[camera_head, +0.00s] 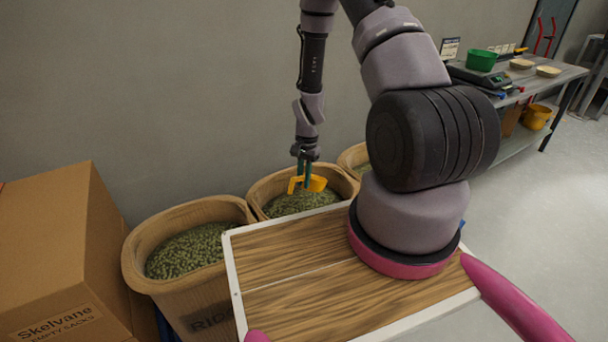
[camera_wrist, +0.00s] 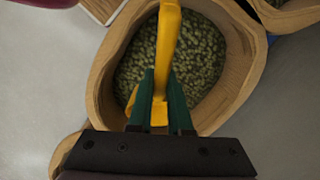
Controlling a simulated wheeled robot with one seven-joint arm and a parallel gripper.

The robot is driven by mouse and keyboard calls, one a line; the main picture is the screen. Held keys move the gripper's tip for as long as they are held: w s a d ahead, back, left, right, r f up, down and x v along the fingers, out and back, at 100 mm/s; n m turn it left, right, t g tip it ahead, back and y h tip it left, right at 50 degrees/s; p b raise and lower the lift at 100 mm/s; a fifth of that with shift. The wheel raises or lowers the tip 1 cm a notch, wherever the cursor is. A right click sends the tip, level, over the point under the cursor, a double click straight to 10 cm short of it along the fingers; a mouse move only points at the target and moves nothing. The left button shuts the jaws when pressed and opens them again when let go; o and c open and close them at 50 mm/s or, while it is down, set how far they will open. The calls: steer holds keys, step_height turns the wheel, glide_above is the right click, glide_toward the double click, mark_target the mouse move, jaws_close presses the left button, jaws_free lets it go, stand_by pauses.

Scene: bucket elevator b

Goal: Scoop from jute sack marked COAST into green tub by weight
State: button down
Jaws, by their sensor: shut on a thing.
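My gripper (camera_head: 306,170) has green fingers shut on the handle of a yellow scoop (camera_head: 314,184). The scoop is over the mouth of the middle jute sack (camera_head: 262,186), which holds green pellet-like material. In the wrist view the scoop (camera_wrist: 169,35) shows between the fingers (camera_wrist: 160,76), above the contents of the same sack (camera_wrist: 103,83). I cannot tell whether the scoop touches the contents or holds any. This sack's lettering is hidden, and no COAST mark is visible. The green tub (camera_head: 481,60) sits on a dark scale (camera_head: 480,78) on the back table.
The left sack (camera_head: 190,300) has partly hidden lettering starting "RID". A third sack (camera_head: 350,156) is partly hidden behind my arm. A Skelvane carton (camera_head: 50,250) stands at left. The table (camera_head: 540,78) also bears shallow bowls (camera_head: 548,71); a yellow container (camera_head: 537,117) sits below. Floor is clear at right.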

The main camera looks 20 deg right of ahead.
steer(key=shift+w+d+f+h, duration=0.25)
steer(key=shift+w+d+f, duration=0.9)
steer(key=shift+f, duration=2.8)
steer(key=shift+w+d+f+h, duration=0.25)
steer(key=shift+w+d+f, duration=0.85)
steer(key=shift+f, duration=2.8)
steer(key=shift+t, duration=0.4)
steer(key=shift+s+a+r, duration=0.1)
steer(key=shift+s+r, duration=0.1)
steer(key=shift+r, duration=2.25)
steer(key=shift+s+a+r, duration=0.15)
steer(key=shift+s+r, duration=0.05)
steer(key=shift+r, duration=2.25)
steer(key=shift+s+a+r, duration=0.1)
steer(key=shift+s+r, duration=0.1)
steer(key=shift+r, duration=2.25)
steer(key=shift+s+a+r, duration=0.15)
steer(key=shift+a+r, duration=0.05)
steer(key=shift+r, duration=0.05)
steer(key=shift+s+a+r+t+h, duration=0.25)
steer(key=shift+s+a+t+h, duration=0.25)
steer(key=shift+a+h, duration=0.1)
steer(key=shift+s+a+r+t+h, duration=0.7)
steer(key=shift+t+h, duration=0.2)
steer(key=shift+h, duration=0.1)
